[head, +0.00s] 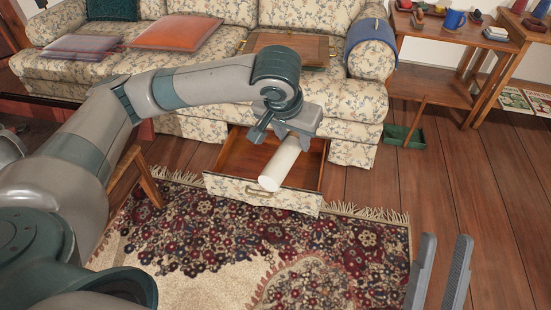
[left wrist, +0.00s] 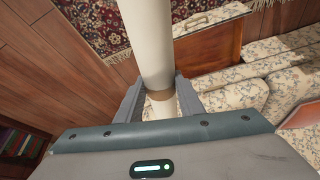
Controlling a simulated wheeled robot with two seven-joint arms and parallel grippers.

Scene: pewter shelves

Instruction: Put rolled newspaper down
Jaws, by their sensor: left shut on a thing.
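The rolled newspaper (head: 280,165) is a white tube with a brown band, seen in the head view at the middle. My left gripper (head: 287,135) is shut on it. The roll is above the open drawer (head: 233,158) at the base of the sofa, and its near end points toward the drawer front (head: 262,195). In the left wrist view the newspaper (left wrist: 147,40) stands between the two fingers (left wrist: 160,100) at its band. I cannot tell whether it touches the drawer. My right gripper (head: 438,270) is at the lower right, its two fingers apart with nothing between them.
The floral sofa (head: 340,95) stands behind the drawer, with a wooden tray (head: 290,42) on its seat. A patterned rug (head: 320,240) lies in front. A wooden side shelf (head: 440,90) and a green box (head: 403,137) stand at the right.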

